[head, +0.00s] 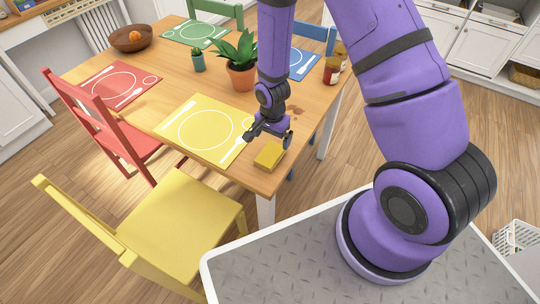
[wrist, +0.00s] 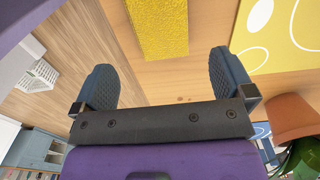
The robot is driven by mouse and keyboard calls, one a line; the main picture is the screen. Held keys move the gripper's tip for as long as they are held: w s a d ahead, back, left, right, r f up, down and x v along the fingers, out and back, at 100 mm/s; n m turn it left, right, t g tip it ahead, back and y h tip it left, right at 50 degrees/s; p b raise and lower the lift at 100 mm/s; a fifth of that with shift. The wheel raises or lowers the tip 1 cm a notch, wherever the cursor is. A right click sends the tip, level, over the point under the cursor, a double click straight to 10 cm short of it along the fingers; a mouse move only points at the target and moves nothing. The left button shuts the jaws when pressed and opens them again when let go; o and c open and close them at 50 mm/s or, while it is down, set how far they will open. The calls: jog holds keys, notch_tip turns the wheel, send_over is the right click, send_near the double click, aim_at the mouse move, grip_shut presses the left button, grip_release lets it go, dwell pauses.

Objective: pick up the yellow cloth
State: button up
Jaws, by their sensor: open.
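The yellow cloth (head: 269,155) is a small folded block on the wooden table near its front corner, just right of the yellow placemat. In the wrist view the yellow cloth (wrist: 158,27) shows at the top, beyond the fingertips and roughly between their lines. My gripper (head: 268,138) is above the table, a little behind the cloth in the head view. In the wrist view my gripper (wrist: 160,75) has its two fingers wide apart with nothing between them. It does not appear to touch the cloth.
The yellow placemat (head: 205,130) lies left of the cloth. A potted aloe (head: 240,75) stands behind my gripper, with a small cactus (head: 198,60) further left. Jars (head: 332,70) stand near the right edge. A yellow chair (head: 180,220) stands at the front and a red chair (head: 110,125) at the left.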

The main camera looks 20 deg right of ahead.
aim_at(270, 153)
jog(key=shift+f, duration=1.5)
jog(key=shift+s+a+f, duration=0.1)
jog(key=shift+a+f, duration=0.1)
jog(key=shift+f, duration=1.1)
jog(key=shift+a+f, duration=0.15)
jog(key=shift+f, duration=1.15)
jog(key=shift+c, duration=0.5)
jog(key=c, duration=0.9)
jog(key=shift+r, duration=0.1)
notch_tip(270, 153, up, 10)
